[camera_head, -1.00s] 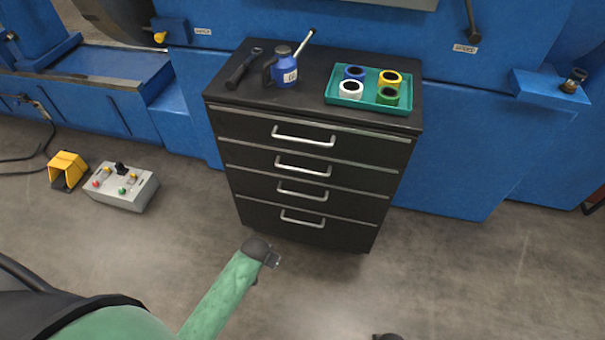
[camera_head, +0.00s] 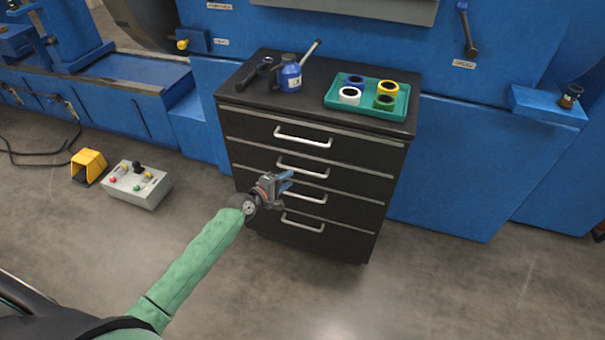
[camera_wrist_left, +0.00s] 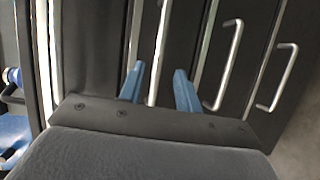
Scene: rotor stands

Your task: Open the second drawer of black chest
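The black chest (camera_head: 315,215) has several drawers, each with a silver bar handle. All its drawers look closed. The second drawer's handle (camera_head: 303,171) is just above and right of my left gripper (camera_head: 287,181). In the left wrist view that handle (camera_wrist_left: 160,50) runs between the two blue fingertips, which are apart on either side of it. I cannot tell whether the fingers touch it. My left gripper is open. It partly covers the third handle (camera_head: 306,196) in the head view. My right gripper is not in view.
On the chest top are a blue oil can (camera_head: 290,74), a dark tool (camera_head: 255,73) and a green tray (camera_head: 398,104) with several rings. A grey control box (camera_head: 135,185) and a yellow pedal (camera_head: 88,165) lie on the floor at left. Blue machinery stands behind.

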